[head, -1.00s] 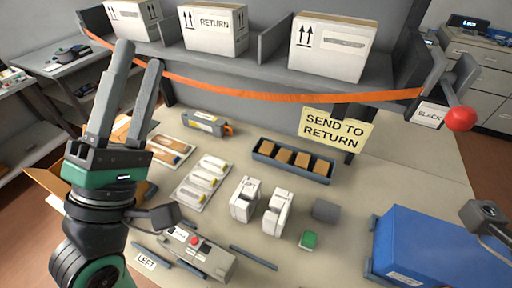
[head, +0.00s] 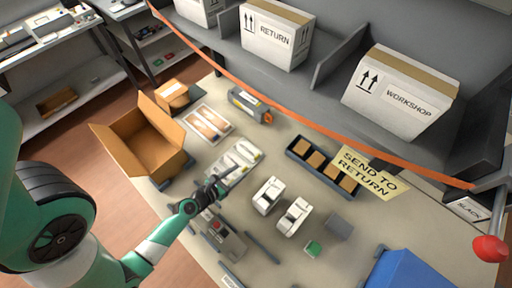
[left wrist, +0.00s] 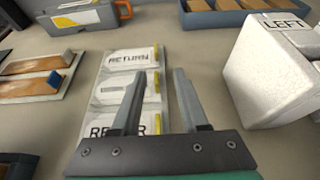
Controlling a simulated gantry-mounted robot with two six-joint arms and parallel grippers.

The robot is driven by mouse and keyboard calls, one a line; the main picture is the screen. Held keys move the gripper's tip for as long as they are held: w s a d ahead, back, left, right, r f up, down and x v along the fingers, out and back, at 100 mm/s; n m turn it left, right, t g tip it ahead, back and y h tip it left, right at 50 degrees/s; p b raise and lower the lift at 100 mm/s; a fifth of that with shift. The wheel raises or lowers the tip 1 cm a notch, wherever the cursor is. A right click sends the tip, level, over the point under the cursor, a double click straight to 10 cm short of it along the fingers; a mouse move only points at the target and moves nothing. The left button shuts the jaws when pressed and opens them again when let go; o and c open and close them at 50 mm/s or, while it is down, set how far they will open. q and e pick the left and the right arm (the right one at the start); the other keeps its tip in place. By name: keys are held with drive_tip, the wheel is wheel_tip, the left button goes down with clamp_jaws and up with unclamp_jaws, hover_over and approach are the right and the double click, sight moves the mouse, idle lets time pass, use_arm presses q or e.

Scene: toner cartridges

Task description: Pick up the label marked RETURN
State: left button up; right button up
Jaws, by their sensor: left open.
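The label marked RETURN (left wrist: 130,61) is the farthest of three white labels on a pale card (left wrist: 103,86) in the left wrist view. Each label has a yellow tab at its right end. My right gripper is not in view.
White blocks (head: 268,195) stand right of the card; one reads LEFT (left wrist: 287,24). A card with brown strips (left wrist: 32,75) lies to its left, a grey case (left wrist: 84,17) behind. An open carton (head: 145,140) and an orange strap (head: 310,122) border the area.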

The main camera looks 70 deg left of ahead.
sight(256, 157)
use_arm(q)
drive_tip(key=shift+w+a, duration=0.4)
drive_tip(key=x, duration=0.6)
drive_tip(key=shift+r+b, duration=0.1)
drive_tip(key=shift+b, duration=0.25)
drive_tip(key=b+x, duration=0.1)
drive_tip(key=x, duration=0.4)
drive_tip(key=shift+a+r+b, duration=0.1)
drive_tip(key=shift+a+b, duration=0.15)
drive_tip(key=shift+b, duration=0.1)
clamp_jaws()
